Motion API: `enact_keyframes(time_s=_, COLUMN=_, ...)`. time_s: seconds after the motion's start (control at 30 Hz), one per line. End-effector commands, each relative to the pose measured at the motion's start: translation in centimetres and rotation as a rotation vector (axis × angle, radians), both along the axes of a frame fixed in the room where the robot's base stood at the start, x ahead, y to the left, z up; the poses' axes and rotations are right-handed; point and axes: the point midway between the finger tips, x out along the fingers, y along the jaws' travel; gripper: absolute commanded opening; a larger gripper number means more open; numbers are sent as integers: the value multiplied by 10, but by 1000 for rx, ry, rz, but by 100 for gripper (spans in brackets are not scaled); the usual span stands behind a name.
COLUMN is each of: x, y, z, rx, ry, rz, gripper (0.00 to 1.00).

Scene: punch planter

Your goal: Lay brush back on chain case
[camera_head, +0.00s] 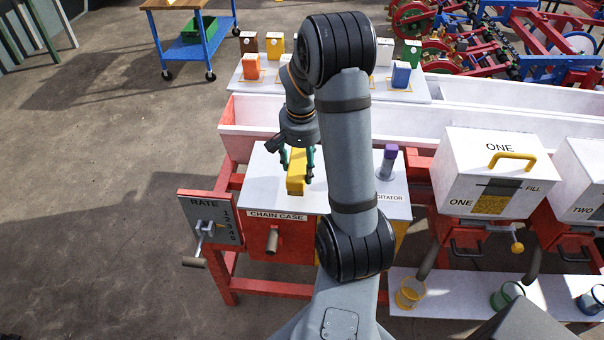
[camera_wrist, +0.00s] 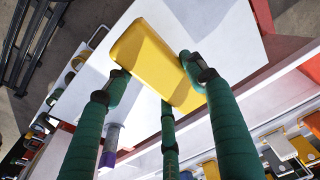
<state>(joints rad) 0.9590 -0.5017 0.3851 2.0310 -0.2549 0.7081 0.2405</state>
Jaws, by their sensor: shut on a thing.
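The brush, a plain yellow block (camera_head: 296,178), is over the white top (camera_head: 338,195) of the red chain case (camera_head: 291,240). My gripper (camera_head: 297,166) points down with its green fingers on either side of the brush and is shut on it. In the wrist view the yellow brush (camera_wrist: 150,58) lies tilted across the fingers of my gripper (camera_wrist: 158,75), with the white surface behind it. I cannot tell whether the brush touches the top. My arm hides part of the top to the right.
A purple-capped grey cylinder (camera_head: 388,163) stands on the right part of the top, near the agitator label. A grey rate plate with a crank (camera_head: 208,220) is at the left. A long white trough (camera_head: 250,115) runs behind. A white box marked ONE (camera_head: 490,180) stands right.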

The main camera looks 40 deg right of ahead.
Motion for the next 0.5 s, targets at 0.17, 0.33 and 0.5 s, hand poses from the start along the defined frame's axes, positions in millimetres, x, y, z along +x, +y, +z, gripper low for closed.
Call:
enact_keyframes(time_s=0.17, x=-2, y=0, z=-27, rx=3, ry=5, rz=-2, gripper=30)
enact_keyframes(time_s=0.33, x=0, y=0, z=-38, rx=2, ry=1, rz=-1, gripper=30)
enact_keyframes(time_s=0.5, x=0, y=0, z=-38, rx=1, ry=1, rz=-1, gripper=30)
